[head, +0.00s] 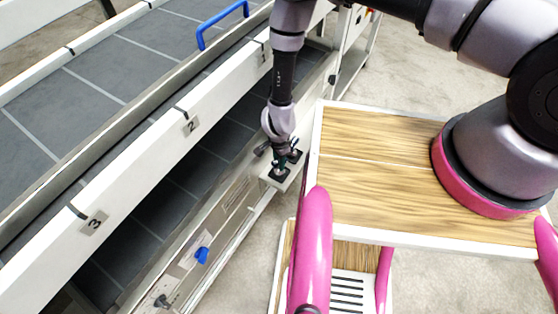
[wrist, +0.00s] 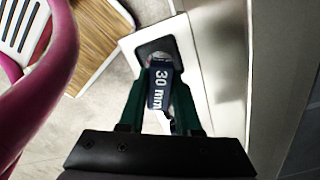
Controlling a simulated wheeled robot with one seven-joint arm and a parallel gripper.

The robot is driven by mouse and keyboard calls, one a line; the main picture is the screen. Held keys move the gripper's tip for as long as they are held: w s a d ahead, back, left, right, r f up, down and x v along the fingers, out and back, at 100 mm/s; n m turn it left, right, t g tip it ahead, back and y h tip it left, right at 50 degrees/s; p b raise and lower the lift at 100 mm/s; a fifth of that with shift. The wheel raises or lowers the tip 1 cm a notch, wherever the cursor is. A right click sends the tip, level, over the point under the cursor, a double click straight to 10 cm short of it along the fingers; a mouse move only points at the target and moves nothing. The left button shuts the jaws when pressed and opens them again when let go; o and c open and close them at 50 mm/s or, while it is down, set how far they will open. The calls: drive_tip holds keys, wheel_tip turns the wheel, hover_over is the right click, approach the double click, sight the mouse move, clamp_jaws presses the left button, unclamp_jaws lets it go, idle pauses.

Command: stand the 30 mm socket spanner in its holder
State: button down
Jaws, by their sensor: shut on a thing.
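In the head view the fingers mostly hide the spanner.
The sheeter's white side rail (head: 150,158) with numbered tags runs along the left. A blue knob (head: 202,255) and a blue handle (head: 222,22) stick out. My wood-topped base is on the right.

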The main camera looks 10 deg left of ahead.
drive_tip(key=shift+c, duration=0.2)
unclamp_jaws()
idle(0.3)
drive_tip(key=shift+r, duration=0.15)
drive_tip(key=shift+r, duration=3.35)
